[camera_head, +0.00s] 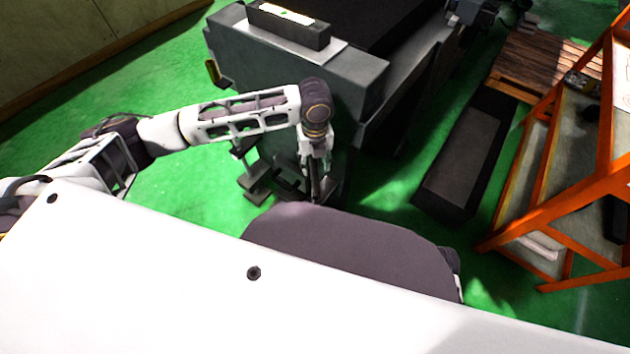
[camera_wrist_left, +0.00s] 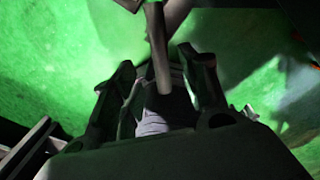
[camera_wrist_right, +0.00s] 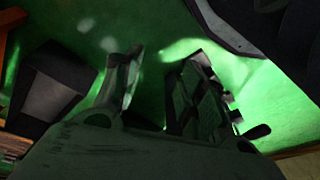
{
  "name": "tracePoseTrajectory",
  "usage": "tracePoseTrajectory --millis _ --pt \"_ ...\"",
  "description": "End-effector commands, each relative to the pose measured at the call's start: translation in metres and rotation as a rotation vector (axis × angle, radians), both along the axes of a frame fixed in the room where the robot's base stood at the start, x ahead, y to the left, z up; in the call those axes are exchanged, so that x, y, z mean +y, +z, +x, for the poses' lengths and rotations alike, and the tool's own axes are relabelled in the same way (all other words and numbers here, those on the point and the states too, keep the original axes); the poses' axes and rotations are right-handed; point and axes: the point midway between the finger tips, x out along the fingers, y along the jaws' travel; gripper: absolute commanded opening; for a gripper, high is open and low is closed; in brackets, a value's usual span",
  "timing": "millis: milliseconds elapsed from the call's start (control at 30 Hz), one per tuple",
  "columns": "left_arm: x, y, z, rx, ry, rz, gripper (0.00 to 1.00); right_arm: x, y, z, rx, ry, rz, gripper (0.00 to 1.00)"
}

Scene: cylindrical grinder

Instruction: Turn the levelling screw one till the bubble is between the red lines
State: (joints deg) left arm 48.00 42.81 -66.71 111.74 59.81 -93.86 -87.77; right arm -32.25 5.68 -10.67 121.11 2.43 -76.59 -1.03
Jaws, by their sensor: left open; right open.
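The grey machine (camera_head: 300,75) stands on the green floor, with a dark block level (camera_head: 289,25) on its top. A pale vial strip with a small green patch shows on the level; the bubble and red lines are too small to tell. My left gripper (camera_head: 316,186) points down beside the machine's lower end. In the left wrist view, a grey bar (camera_wrist_left: 157,50) runs between the open fingers of my left gripper (camera_wrist_left: 158,75); I cannot tell whether it belongs to levelling screw one. My right gripper (camera_wrist_right: 165,65) is open and empty in its wrist view, outside the head view.
A long dark box (camera_head: 465,155) lies on the floor to the right. An orange frame rack (camera_head: 550,205) and a wooden pallet (camera_head: 535,65) stand beyond it. Green floor is clear at the left, beside a wooden cabinet (camera_head: 60,45).

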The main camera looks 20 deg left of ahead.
Motion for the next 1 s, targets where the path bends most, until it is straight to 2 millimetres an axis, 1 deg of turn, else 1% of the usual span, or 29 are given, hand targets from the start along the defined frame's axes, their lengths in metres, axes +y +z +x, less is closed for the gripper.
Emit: tracePoseTrajectory --millis 33,100,367,600,800,1000 --pt "0.000 -0.009 0.000 0.001 0.000 0.000 0.44 0.000 -0.001 0.001 -0.004 0.000 0.002 0.41" --pt "0.000 -0.018 0.000 0.001 -0.001 -0.001 0.44 0.001 0.003 0.002 -0.011 0.000 0.006 0.41" --pt "0.000 -0.053 -0.001 0.001 -0.001 0.000 0.44 0.005 0.016 0.000 -0.030 0.003 0.018 0.41" --pt "0.000 -0.083 0.000 0.000 -0.001 0.001 0.44 0.007 0.031 0.003 -0.057 0.005 0.030 0.41" --pt "0.000 -0.101 0.000 0.001 0.000 0.001 0.44 0.009 0.042 0.002 -0.074 0.007 0.039 0.41" --pt "0.000 -0.107 -0.001 0.000 -0.001 0.000 0.44 0.009 0.047 0.000 -0.077 0.010 0.041 0.41"
